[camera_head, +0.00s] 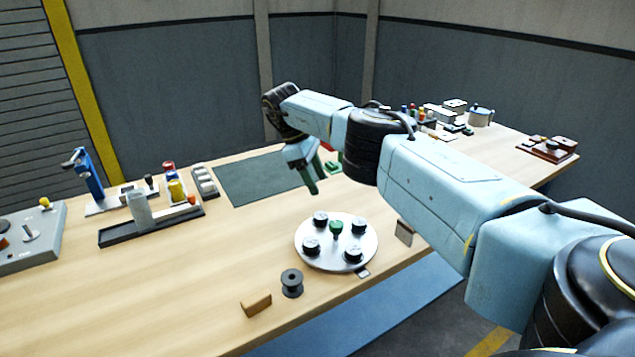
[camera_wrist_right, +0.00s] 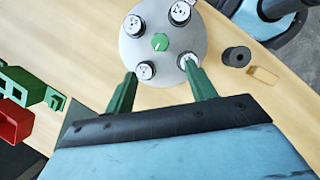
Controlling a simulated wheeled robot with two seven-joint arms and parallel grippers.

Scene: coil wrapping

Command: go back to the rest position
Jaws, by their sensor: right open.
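My right gripper (camera_head: 311,180) hangs over the table beyond the round plate, with its fingers pointing down. In the right wrist view its two green fingers (camera_wrist_right: 160,92) are spread apart with nothing between them. The round silver plate (camera_head: 305,252) lies on the table near the front edge. It carries several black-and-white capped coils and a green knob (camera_head: 336,228) at its centre. The plate also shows in the right wrist view (camera_wrist_right: 163,50), just ahead of the fingertips. My left gripper is not in view.
A black spool (camera_head: 292,283) and a tan block (camera_head: 256,303) stand near the front edge. A dark green mat (camera_head: 255,182) lies at the back. Tool stands (camera_head: 150,217) fill the left. Small parts and a metal pot (camera_head: 481,117) are at the far right. The left front table is clear.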

